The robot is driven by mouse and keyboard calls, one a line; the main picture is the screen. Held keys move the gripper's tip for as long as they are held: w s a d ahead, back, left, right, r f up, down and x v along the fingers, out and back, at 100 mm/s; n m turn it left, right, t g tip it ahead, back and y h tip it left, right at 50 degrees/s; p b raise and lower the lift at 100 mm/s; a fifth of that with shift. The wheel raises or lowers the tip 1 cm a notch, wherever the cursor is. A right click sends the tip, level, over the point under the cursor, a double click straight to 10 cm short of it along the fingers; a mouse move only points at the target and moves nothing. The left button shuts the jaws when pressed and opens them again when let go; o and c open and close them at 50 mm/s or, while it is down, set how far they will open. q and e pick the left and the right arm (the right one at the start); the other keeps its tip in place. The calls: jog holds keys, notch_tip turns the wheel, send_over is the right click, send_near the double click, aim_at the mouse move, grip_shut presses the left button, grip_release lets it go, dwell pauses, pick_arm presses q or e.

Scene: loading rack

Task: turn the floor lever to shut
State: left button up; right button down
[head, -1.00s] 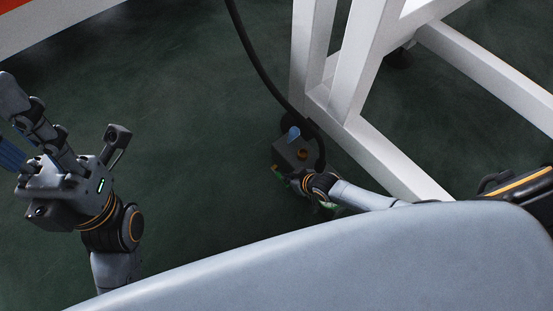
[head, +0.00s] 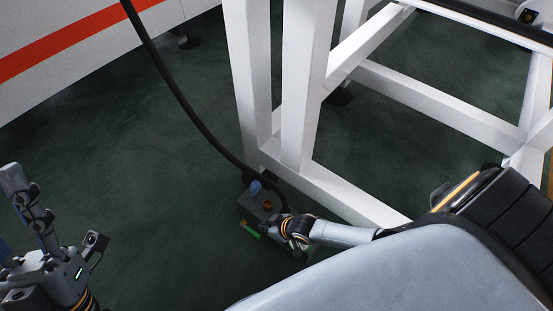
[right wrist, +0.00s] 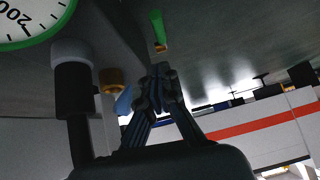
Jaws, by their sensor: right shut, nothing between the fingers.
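A dark box-shaped floor unit (head: 249,203) stands by the foot of the white frame in the head view, with a blue handle (head: 255,187) and a brass fitting (head: 267,205). A green lever (head: 250,231) sticks out low at its front left. It also shows in the right wrist view (right wrist: 158,28), beyond my right gripper's fingertips (right wrist: 160,72), which are closed together and empty. My right gripper (head: 293,236) is low at the unit's near side and partly hides it. Contact with the lever cannot be told. My left gripper (head: 32,215) is raised at the lower left, away from the unit.
A black hose (head: 185,100) runs down to the unit. White rack legs and beams (head: 345,195) stand close behind and to the right. A green-rimmed gauge (right wrist: 28,18) is at the upper left of the right wrist view. Floor to the left is clear.

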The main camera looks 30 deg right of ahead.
pick_arm(q)
jog(key=w+f+g+y+p, duration=0.3)
jog(key=w+f+g, duration=0.5)
jog(key=f, duration=0.3)
jog(key=shift+w+d+f+g, duration=0.25)
jog(key=shift+d+g, duration=0.05)
jog(key=shift+g, duration=0.2)
pick_arm(e)
jog(key=v, duration=0.6)
jog(key=shift+s+f, duration=0.25)
jog(key=shift+f, duration=0.05)
